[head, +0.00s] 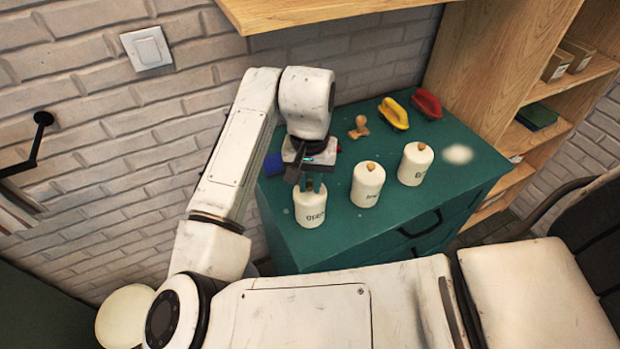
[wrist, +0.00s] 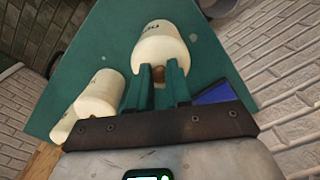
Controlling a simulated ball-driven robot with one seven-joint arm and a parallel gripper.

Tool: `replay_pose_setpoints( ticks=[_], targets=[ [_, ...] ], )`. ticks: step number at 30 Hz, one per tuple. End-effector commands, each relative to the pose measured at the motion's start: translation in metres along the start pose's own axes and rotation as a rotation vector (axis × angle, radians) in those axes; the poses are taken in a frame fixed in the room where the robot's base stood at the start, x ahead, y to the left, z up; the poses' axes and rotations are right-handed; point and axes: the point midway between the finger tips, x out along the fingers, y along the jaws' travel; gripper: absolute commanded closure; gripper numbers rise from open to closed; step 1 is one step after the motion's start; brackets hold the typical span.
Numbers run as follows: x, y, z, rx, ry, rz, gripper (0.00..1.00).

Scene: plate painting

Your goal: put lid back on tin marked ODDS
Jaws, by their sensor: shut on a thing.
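A cream tin (head: 309,212) stands at the left front of the green cabinet top; its lettering looks like ODDS but is small and hard to read. My gripper (head: 311,186) is directly above this tin, pointing down. In the wrist view my gripper (wrist: 160,72) has its two green fingers shut on the brown knob (wrist: 158,76) of the lid. The lid is at the mouth of the tin (wrist: 160,45), and I see no clear gap between them. The fingers partly hide the lid.
Two more cream tins with brown knobs, a middle one (head: 367,187) and a right one (head: 415,165), stand to the right. Behind are a wooden stamp (head: 359,127), a yellow-handled item (head: 394,113) and a red one (head: 427,103). A blue object (head: 273,163) lies beside my gripper.

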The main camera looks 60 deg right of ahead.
Motion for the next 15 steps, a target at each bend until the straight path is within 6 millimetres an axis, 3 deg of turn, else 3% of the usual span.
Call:
replay_pose_setpoints(
  ticks=[5,6,15],
  targets=[
    [0.0001,0.0001,0.0,0.0,0.0,0.0,1.0],
    [0.0001,0.0001,0.0,0.0,0.0,0.0,0.8],
    [0.0001,0.0002,0.0,0.0,0.0,0.0,0.51]
  ],
)
